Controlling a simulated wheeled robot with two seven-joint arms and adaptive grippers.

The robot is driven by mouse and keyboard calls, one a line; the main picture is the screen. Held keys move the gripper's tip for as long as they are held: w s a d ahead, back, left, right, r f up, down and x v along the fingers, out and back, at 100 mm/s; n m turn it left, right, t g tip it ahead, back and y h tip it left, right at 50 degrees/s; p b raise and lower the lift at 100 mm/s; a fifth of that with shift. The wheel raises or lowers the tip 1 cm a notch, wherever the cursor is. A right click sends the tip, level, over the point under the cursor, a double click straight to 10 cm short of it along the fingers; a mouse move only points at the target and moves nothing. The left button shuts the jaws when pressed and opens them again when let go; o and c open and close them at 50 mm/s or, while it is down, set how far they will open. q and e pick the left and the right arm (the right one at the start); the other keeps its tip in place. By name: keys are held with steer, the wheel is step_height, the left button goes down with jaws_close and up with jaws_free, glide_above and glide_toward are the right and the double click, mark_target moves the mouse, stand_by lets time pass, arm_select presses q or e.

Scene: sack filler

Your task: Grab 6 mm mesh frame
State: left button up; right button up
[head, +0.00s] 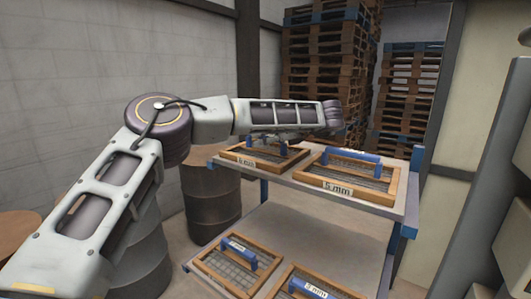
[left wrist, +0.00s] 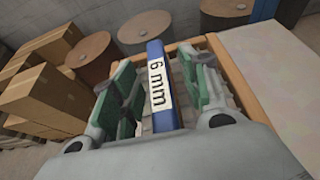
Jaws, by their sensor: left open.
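The 6 mm mesh frame (head: 297,159) is a wooden frame with a blue handle, lying at the left of the upper shelf (head: 300,186). In the left wrist view its blue handle (left wrist: 155,60) carries a label reading "6 mm". My left gripper (head: 284,143) is above this frame, pointing down. In the left wrist view the gripper (left wrist: 160,92) is open, with its green-padded fingers on either side of the handle. A gap shows on both sides of the handle. The gripper and arm hide part of the frame in the head view. My right gripper is out of view.
Another blue-handled mesh frame (head: 349,188), its label perhaps "5 mm", lies right beside it. Two more frames lie on the lower shelf (head: 309,236). Drums (head: 211,205) stand left of the rack, and pallet stacks (head: 325,65) behind. Cardboard boxes (left wrist: 45,95) show in the wrist view.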

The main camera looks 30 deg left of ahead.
arm_select(q)
steer(key=shift+c, duration=0.2)
steer(key=c, duration=0.9)
jaws_close()
steer(key=shift+r, duration=0.15)
step_height(320, 180, up, 8)
steer(key=shift+r+b, duration=0.2)
steer(key=shift+b, duration=0.6)
steer(key=shift+r, duration=0.65)
